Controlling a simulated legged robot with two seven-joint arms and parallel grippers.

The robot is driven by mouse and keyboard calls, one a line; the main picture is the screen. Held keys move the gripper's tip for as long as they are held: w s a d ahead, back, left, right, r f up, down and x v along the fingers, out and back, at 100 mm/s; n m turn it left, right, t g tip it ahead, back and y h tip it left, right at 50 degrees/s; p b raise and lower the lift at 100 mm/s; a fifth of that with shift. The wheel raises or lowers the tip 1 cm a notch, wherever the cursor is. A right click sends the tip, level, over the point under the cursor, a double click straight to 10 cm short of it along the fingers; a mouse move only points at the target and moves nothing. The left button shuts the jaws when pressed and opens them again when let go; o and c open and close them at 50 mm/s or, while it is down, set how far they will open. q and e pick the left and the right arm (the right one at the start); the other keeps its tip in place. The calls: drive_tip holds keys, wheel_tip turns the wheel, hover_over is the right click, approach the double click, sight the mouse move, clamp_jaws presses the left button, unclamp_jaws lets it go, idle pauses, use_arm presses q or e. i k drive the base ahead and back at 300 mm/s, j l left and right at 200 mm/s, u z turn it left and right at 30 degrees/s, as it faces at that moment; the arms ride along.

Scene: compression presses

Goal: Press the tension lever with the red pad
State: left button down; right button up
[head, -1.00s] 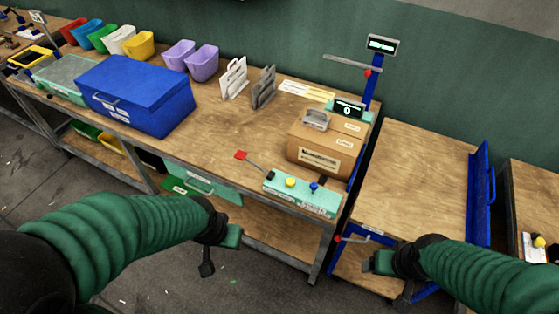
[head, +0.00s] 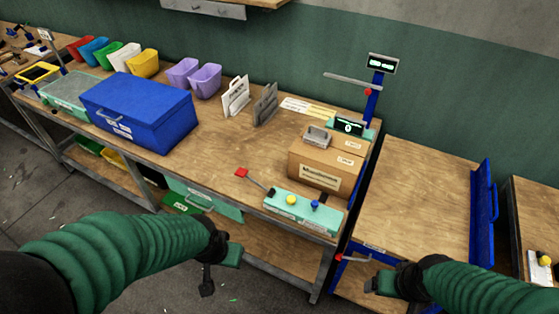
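The box carries a yellow button (head: 292,200) and a blue button (head: 315,204). A second red-ended lever (head: 340,257) shows lower, by the right table's front corner. No readable label tells which one is the tension lever. My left gripper (head: 222,268) hangs in front of the bench, below and apart from the square pad. My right gripper (head: 378,284) is below and right of the second lever, apart from it. Their finger openings are unclear.
A cardboard box (head: 325,168) stands behind the control box, near a blue post with a display (head: 382,64). A blue case (head: 140,110), colored bins (head: 143,63) and file holders (head: 265,104) stand further left. The right table (head: 415,210) is mostly bare.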

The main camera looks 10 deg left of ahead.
sight(241, 172)
drive_tip(key=i+j+z, duration=0.35)
drive_tip(key=i+j, duration=0.35)
drive_tip(key=i, duration=0.1)
